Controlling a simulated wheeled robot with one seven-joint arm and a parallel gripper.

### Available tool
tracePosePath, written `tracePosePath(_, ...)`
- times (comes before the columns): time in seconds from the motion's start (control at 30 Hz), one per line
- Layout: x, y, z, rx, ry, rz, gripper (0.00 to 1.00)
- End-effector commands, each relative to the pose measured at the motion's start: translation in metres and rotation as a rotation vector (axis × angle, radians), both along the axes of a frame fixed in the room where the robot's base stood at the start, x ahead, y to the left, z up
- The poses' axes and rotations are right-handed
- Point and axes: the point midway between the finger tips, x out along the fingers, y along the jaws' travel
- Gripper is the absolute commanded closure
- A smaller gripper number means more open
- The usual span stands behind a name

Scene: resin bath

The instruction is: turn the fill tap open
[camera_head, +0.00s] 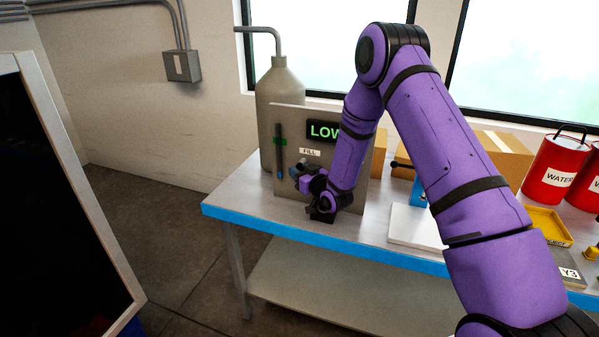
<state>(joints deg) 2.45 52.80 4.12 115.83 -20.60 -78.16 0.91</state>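A grey upright panel (290,120) stands on the table. It carries a small white FILL label (310,152) and a dark display (320,131) with green letters that read LOW, partly covered by my arm. The fill tap seems to be just below the label, but my gripper and wrist cover it, so its handle position is unclear. My gripper (303,176) is at the panel front, just under the FILL label. It is small and dark here; I cannot tell whether its fingers are open, shut or touching the tap.
A grey tank (278,84) with a bent pipe stands behind the panel. The blue-edged table (245,205) also holds a white slab (415,226), a yellow tray (545,224), red WATER cans (556,168) and cardboard boxes (505,155). A dark framed screen (50,200) stands at left.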

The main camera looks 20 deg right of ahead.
Motion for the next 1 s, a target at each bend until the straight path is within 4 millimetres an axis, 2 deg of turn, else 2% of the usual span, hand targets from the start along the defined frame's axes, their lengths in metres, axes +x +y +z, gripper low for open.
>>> tracePosePath(0.07, -0.0002, 0.0, -0.0001, 0.0, 0.0, 0.0, 0.63)
tracePosePath(0.23, -0.0003, 0.0, -0.0001, 0.0, 0.0, 0.0, 1.0)
tracePosePath(0.67, -0.001, -0.0005, 0.0, -0.029, 0.023, 0.001, 1.0)
tracePosePath(1.0, -0.0031, -0.0028, 0.002, -0.206, 0.147, 0.002, 1.0)
